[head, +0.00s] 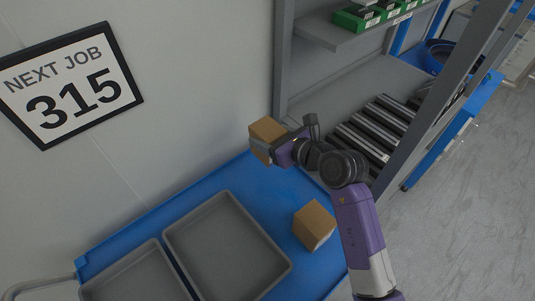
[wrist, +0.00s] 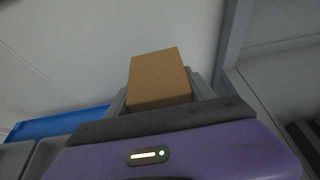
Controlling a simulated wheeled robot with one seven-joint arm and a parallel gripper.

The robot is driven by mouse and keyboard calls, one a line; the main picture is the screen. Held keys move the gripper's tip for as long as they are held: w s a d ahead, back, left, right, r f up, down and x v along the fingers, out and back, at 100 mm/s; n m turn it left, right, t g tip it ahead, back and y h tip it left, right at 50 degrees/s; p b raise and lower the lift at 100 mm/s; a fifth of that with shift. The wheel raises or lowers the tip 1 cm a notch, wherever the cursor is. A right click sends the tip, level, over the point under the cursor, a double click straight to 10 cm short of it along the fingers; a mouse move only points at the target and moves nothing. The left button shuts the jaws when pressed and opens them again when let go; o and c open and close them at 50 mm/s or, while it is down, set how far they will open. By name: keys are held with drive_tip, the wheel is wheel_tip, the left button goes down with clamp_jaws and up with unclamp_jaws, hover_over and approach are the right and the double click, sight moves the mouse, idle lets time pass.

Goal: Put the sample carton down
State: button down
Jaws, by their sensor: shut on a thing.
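A brown carton (head: 266,133) is held in my gripper (head: 272,146), beside the wall at the far end of the blue table (head: 262,181). My gripper is shut on this carton. In the wrist view the carton (wrist: 158,80) sits between the two grey fingers of my gripper (wrist: 163,98). I cannot tell how high it is above the table. A second brown carton (head: 314,225) stands on the blue table near my arm. No marking shows that tells which carton is the sample.
Two grey trays (head: 282,270) lie on the blue table. A grey shelf frame (head: 282,60) stands close to the right of the held carton, with green boxes (head: 352,19) above and a roller section (head: 372,128). Bare blue table shows between tray and shelf.

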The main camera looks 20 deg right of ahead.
drive_tip(key=shift+f, duration=3.9)
drive_tip(key=shift+f, duration=0.2)
drive_tip(key=shift+c, duration=1.8)
unclamp_jaws()
drive_tip(key=shift+r, duration=0.2)
drive_tip(key=shift+s+d, duration=0.15)
drive_tip(key=shift+s, duration=0.25)
drive_tip(key=b+v, duration=0.1)
drive_tip(key=v, duration=1)
